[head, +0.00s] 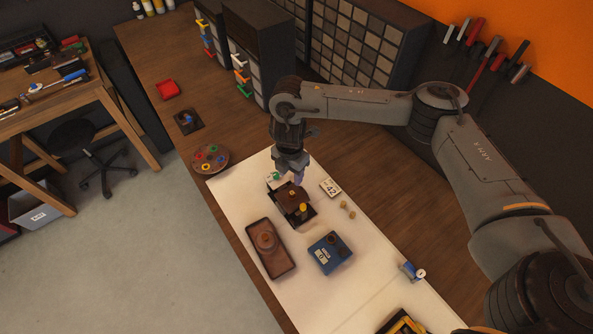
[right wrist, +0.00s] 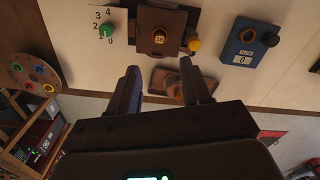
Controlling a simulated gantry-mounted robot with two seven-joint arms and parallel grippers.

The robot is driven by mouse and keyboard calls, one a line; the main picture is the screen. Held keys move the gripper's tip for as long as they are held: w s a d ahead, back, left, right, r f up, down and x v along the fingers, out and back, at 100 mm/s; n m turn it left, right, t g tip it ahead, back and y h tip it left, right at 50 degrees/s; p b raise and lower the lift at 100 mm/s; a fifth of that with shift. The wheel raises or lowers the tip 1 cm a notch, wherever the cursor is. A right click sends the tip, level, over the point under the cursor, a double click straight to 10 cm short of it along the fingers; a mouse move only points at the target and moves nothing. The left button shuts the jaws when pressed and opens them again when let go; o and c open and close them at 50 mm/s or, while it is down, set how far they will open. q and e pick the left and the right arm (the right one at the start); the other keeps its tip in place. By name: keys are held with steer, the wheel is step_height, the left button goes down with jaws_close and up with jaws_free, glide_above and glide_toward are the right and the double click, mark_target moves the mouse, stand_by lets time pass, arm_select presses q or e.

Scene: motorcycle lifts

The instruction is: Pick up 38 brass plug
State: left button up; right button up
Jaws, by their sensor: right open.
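A small round brass plug marked 38 (right wrist: 158,36) sits in the middle of the top of a brown block (right wrist: 160,20). In the head view the brown block (head: 287,196) stands on a dark base on the white mat. My right gripper (right wrist: 159,70) is open, with nothing between its fingers. In the right wrist view its fingertips lie to either side below the plug, apart from it. In the head view my right gripper (head: 291,175) hangs above the block's far side and partly hides it. My left gripper is not in view.
A yellow knob (head: 303,207) is beside the block; a green knob (right wrist: 106,31) is on a numbered card. A blue box (head: 322,262), brown tray (head: 283,268), 42 card (head: 331,188) and small brass pieces (head: 344,204) are nearby.

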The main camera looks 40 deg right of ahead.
steer(key=b, duration=0.2)
glide_above(292, 192)
steer(key=f, duration=0.5)
steer(key=shift+s+a+f, duration=0.2)
steer(key=shift+a, duration=0.1)
steer(key=shift+d+f, duration=0.15)
steer(key=shift+f, duration=0.45)
steer(key=shift+w+d+f+p, duration=0.1)
steer(key=shift+f+p, duration=0.3)
steer(key=shift+f, duration=1.75)
jaws_close()
